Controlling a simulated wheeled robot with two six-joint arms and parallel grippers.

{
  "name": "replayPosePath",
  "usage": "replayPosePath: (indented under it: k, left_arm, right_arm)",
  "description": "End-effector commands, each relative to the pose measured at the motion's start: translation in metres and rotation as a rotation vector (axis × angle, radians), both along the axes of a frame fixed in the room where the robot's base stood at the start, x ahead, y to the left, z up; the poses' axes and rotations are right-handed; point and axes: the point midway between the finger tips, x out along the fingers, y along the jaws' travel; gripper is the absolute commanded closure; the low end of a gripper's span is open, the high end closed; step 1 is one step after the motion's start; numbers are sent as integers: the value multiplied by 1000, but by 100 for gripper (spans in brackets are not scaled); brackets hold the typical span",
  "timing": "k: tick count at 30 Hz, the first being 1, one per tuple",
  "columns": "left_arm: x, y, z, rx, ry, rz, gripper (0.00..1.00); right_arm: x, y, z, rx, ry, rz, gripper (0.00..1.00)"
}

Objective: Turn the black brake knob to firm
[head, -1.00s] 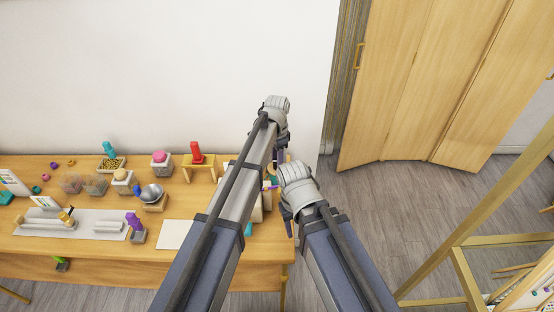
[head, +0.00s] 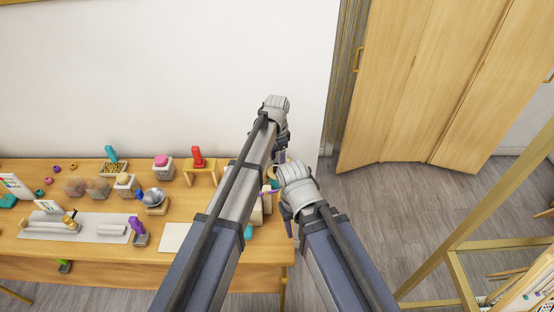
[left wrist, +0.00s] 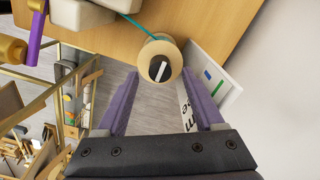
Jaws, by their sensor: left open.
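In the left wrist view the black brake knob (left wrist: 158,69) is a round black disc with a white pointer bar, on the end of a cream-coloured round piece (left wrist: 165,48). The bar stands close to upright, tilted a little right. My left gripper (left wrist: 162,108) is open, its two purple fingers either side below the knob and apart from it. In the head view my left gripper (head: 281,157) is over the table's right end, where my arm hides the knob. My right gripper (head: 287,214) is near the table's right edge; its jaws are unclear.
Open floor (head: 370,210) lies right of the table.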

Motion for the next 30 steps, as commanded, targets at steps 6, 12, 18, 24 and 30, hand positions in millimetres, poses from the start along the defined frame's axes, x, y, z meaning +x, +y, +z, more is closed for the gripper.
replayPosePath:
  k: [6, 12, 18, 24, 30]
  left_arm:
    - [0, 0, 37, 0, 0, 0, 31]
    - [0, 0, 54, 0, 0, 0, 31]
    - [0, 0, 55, 0, 0, 0, 31]
    - [0, 0, 55, 0, 0, 0, 31]
    - [0, 0, 55, 0, 0, 0, 31]
  right_arm:
    - [0, 0, 37, 0, 0, 1, 50]
    - [0, 0, 55, 1, 0, -3, 50]
    - [0, 0, 55, 1, 0, -4, 50]
    - [0, 0, 55, 1, 0, -4, 50]
    - [0, 0, 55, 1, 0, -4, 50]
